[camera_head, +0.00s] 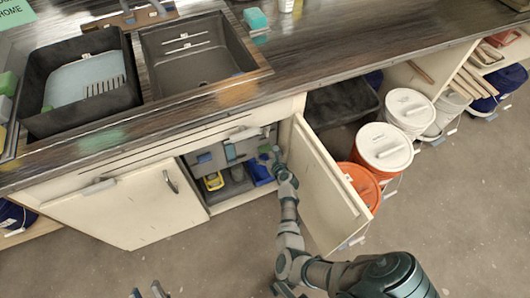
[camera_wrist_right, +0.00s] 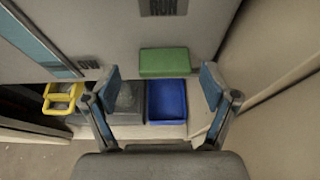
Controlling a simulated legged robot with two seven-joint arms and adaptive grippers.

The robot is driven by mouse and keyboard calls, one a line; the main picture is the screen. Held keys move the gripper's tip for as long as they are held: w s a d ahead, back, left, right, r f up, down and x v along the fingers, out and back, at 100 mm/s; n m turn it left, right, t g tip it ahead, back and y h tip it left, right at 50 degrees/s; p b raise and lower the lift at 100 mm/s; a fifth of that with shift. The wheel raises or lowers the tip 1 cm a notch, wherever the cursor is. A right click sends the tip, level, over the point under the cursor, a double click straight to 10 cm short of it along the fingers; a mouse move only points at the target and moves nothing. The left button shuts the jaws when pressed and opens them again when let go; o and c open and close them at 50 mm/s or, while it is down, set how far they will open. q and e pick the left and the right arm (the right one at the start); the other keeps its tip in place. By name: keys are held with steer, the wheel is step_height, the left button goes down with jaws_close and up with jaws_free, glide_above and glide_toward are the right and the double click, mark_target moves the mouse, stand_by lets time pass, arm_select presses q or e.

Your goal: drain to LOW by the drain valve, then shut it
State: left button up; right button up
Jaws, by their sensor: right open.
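My right gripper (camera_head: 271,153) reaches into the open cabinet under the sinks. In the right wrist view it (camera_wrist_right: 162,88) is open and empty, its fingers on either side of a green block (camera_wrist_right: 164,62). The block sits low on a grey panel (camera_wrist_right: 110,28) below a plate reading RUN; I cannot tell if it is the drain valve's handle. A blue strip (camera_wrist_right: 42,42) runs on the panel's left. The left sink (camera_head: 122,97) holds pale liquid; the right sink (camera_head: 197,65) looks empty. My left gripper (camera_head: 147,291) is open at the bottom edge.
The open cabinet door (camera_head: 325,185) stands close to my right forearm. A blue bin (camera_wrist_right: 166,100) and a yellow-handled item (camera_wrist_right: 62,98) lie low in the cabinet. White-lidded buckets (camera_head: 384,147) and an orange bucket (camera_head: 362,183) stand right of the door. The floor in front is clear.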

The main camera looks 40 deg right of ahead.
steer(key=shift+w+a+r, duration=0.15)
steer(key=shift+w+a, duration=0.1)
steer(key=shift+a, duration=0.1)
steer(key=shift+d+f, duration=0.2)
steer(key=shift+d, duration=0.3)
steer(key=shift+d+f, duration=0.2)
steer(key=shift+d, duration=0.3)
steer(key=shift+d+f, duration=0.15)
steer(key=shift+d, duration=0.05)
steer(key=c, duration=0.8)
steer(key=shift+a, duration=0.25)
steer(key=c, duration=0.3)
steer(key=shift+w+a+r, duration=0.15)
steer(key=shift+a+r, duration=0.2)
steer(key=shift+a, duration=0.15)
steer(key=shift+c, duration=0.3)
steer(key=shift+d, duration=0.45)
arm_select(q)
steer(key=shift+s+d+r+t, duration=0.25)
steer(key=shift+d+r+t, duration=0.05)
steer(key=shift+d+t, duration=0.15)
arm_select(e)
steer(key=shift+a, duration=0.1)
